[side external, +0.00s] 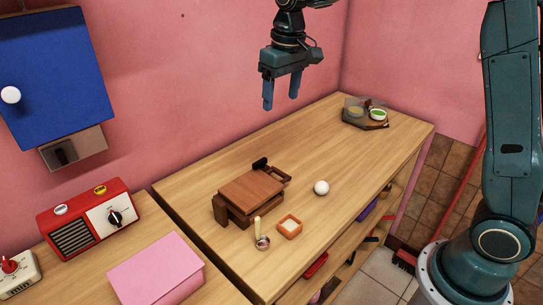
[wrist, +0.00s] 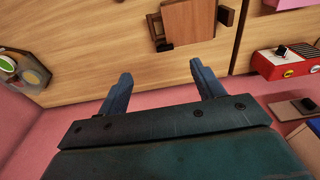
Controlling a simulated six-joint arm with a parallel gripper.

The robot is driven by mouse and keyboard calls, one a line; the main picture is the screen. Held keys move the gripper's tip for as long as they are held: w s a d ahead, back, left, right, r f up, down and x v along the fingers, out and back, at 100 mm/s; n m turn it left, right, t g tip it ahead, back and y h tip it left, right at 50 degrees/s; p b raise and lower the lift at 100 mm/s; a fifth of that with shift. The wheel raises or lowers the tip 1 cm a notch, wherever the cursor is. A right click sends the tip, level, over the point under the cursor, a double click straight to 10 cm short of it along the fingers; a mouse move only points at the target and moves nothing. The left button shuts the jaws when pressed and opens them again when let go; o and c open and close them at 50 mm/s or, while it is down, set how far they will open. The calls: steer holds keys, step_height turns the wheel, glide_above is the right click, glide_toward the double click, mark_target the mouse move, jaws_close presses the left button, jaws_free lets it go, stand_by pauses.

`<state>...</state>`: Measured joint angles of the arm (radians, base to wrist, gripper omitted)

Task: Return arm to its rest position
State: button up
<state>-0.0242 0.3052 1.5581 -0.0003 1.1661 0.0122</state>
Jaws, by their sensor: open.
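My gripper (side external: 281,92) hangs in the air above the back of the wooden counter (side external: 330,135), near the pink wall. Its two blue fingers are apart and nothing is between them. The wrist view also shows the open gripper (wrist: 160,92), with bare counter and wall beyond the fingertips. My gripper touches nothing in either view.
A brown wooden stand (side external: 250,192), white ball (side external: 321,187), small orange dish (side external: 289,227) and ladle (side external: 261,240) are on the counter. A grey tray with bowls (side external: 365,113) is at the far end. A red radio (side external: 90,218) and pink box (side external: 155,270) stand left.

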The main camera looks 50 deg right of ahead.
steer(key=s+r+t, duration=0.1)
steer(key=s+r, duration=0.2)
steer(key=s, duration=0.5)
steer(key=s+r+t, duration=0.1)
steer(key=s+r, duration=0.1)
steer(key=s, duration=0.5)
steer(key=s+f+t, duration=0.1)
steer(key=s+f, duration=0.1)
steer(key=s, duration=0.5)
steer(key=s+d+f+t, duration=0.1)
steer(key=s+f, duration=0.1)
steer(key=s, duration=0.5)
steer(key=shift+f, duration=0.25)
